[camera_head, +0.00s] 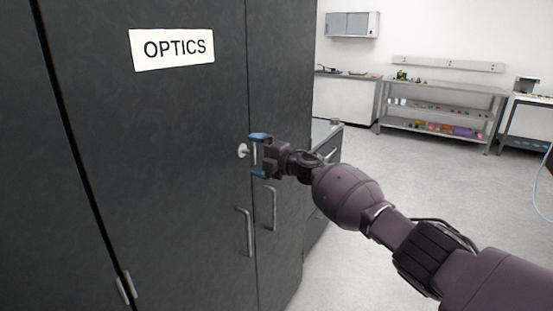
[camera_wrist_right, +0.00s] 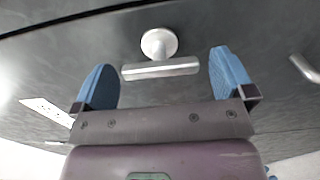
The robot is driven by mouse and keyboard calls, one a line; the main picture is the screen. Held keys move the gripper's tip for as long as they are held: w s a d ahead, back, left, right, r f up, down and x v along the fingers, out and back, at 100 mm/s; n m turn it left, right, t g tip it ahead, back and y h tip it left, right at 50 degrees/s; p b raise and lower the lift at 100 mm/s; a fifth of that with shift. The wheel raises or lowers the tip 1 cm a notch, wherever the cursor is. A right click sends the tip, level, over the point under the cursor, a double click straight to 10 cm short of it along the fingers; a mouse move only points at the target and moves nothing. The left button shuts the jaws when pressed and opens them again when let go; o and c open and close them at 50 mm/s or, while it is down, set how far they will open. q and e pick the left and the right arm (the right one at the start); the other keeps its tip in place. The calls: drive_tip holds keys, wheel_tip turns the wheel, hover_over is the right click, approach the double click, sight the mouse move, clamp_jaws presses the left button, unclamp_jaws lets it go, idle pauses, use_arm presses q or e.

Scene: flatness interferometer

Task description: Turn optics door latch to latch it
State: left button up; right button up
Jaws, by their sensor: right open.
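The optics door (camera_head: 170,180) is a dark grey cabinet door with a white OPTICS label (camera_head: 172,49). The latch (camera_head: 243,150) is a pale round boss on the door, with a silver bar that shows in the right wrist view (camera_wrist_right: 160,70). In that view the bar lies nearly level across the picture, between the blue fingertips. My right gripper (camera_head: 258,155) is open in front of the latch, one finger to each side of the bar. Gaps show between the bar and both fingers. My left gripper is out of view.
Two silver door handles hang below the latch, one on the left door (camera_head: 245,232) and one on the right door (camera_head: 272,208). A grey drawer unit (camera_head: 327,150) stands beyond the cabinet. A metal shelf bench (camera_head: 440,110) is at the back. The floor to the right is clear.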

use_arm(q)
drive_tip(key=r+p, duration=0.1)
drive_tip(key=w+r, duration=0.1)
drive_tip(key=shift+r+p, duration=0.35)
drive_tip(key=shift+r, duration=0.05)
use_arm(e)
drive_tip(key=v, duration=0.9)
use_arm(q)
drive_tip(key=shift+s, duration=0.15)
